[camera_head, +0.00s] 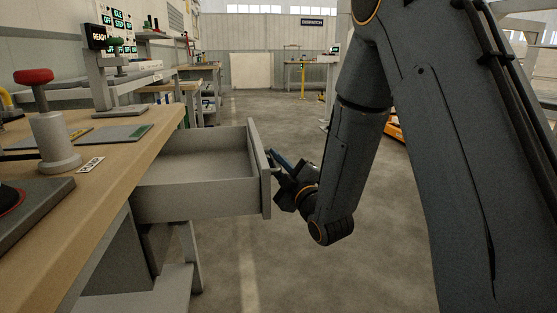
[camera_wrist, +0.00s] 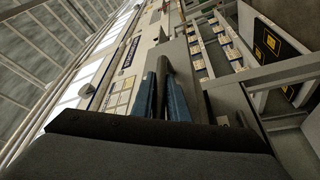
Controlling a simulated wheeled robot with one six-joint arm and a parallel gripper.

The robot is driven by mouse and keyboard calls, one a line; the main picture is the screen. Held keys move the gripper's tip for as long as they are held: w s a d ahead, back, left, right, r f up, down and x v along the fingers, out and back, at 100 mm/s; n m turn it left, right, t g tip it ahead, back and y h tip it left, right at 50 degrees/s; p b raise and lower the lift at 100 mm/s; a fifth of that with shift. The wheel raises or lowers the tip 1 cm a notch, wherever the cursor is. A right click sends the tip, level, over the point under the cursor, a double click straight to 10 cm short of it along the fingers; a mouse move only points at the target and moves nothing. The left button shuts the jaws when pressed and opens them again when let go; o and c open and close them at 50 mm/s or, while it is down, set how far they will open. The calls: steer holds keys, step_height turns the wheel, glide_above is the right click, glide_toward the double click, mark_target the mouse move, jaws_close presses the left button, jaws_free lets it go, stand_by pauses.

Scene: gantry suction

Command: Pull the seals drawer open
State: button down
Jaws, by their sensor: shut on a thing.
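The grey drawer (camera_head: 205,198) stands pulled well out from under the wooden bench, on its right side in the head view. Its inside shows and looks empty. My gripper (camera_head: 277,164) is at the outer face of the drawer front, shut on the handle (camera_head: 276,172). In the wrist view the two blue fingers of my gripper (camera_wrist: 163,98) close on the dark handle bar (camera_wrist: 166,65), with the grey drawer front (camera_wrist: 183,60) behind it. Much of the handle is hidden by the fingers. No label naming the drawer is readable.
The wooden bench (camera_head: 105,180) fills the left, carrying a red-topped grey post (camera_head: 50,140), a display stand (camera_head: 105,85) and flat plates. The floor (camera_head: 300,270) right of the drawer is clear. More benches and a yellow post (camera_head: 302,78) stand farther back.

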steer(key=shift+s+d+f, duration=0.15)
steer(key=shift+s, duration=0.05)
steer(key=c, duration=1.7)
jaws_free()
steer(key=shift+s+d, duration=0.1)
steer(key=p+v, duration=0.1)
steer(key=v, duration=0.6)
steer(key=shift+s+d, duration=0.15)
steer(key=shift+s, duration=0.2)
steer(key=shift+f, duration=0.1)
